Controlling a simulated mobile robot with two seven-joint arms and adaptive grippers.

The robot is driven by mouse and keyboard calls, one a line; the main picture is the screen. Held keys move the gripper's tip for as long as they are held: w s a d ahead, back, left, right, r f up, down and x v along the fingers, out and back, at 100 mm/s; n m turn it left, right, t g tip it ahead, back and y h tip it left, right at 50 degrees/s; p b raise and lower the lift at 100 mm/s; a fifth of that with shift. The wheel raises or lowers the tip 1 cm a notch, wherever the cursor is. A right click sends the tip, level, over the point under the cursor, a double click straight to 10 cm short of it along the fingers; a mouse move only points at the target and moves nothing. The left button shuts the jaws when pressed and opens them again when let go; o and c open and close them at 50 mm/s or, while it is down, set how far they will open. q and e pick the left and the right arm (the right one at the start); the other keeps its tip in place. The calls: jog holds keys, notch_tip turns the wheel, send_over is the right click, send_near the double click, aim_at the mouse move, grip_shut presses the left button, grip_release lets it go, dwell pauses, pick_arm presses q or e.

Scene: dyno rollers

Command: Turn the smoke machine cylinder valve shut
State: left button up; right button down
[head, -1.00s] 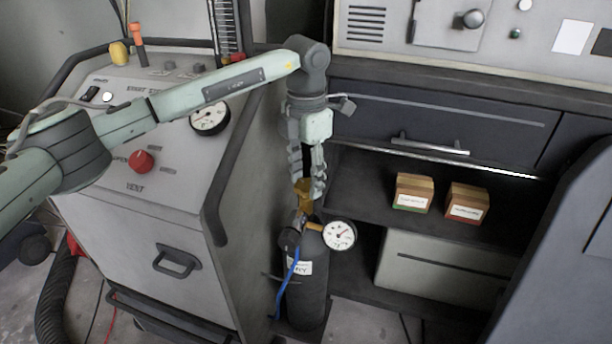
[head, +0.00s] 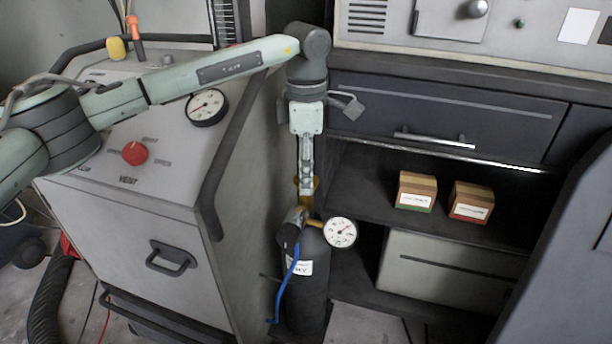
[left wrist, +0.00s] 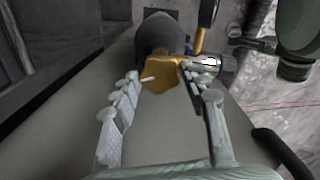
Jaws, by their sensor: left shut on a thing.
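The black gas cylinder (head: 308,290) stands upright between the grey machine and the shelf unit. Its yellow valve handwheel (head: 309,185) is at the top, mostly hidden by my left gripper (head: 306,182) in the head view. The left wrist view shows the yellow handwheel (left wrist: 162,72) between the fingertips of my left gripper (left wrist: 158,76), which is shut on it from above. A white-faced gauge (head: 341,232) and a blue hose (head: 287,283) are attached at the cylinder's neck. My right gripper is not in view.
The grey smoke machine (head: 130,240) with a red knob (head: 135,153) and a gauge stands close left of the cylinder. At right, a shelf (head: 365,185) holds two small boxes (head: 416,192) under a drawer (head: 440,115).

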pick_arm(q)
jog(key=shift+m+b, duration=0.4)
jog(key=shift+m, duration=1.4)
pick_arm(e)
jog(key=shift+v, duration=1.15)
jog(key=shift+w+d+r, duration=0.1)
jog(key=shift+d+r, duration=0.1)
pick_arm(q)
jog(key=o, duration=1.2)
jog(key=shift+c, duration=0.2)
notch_tip(320, 180, up, 12)
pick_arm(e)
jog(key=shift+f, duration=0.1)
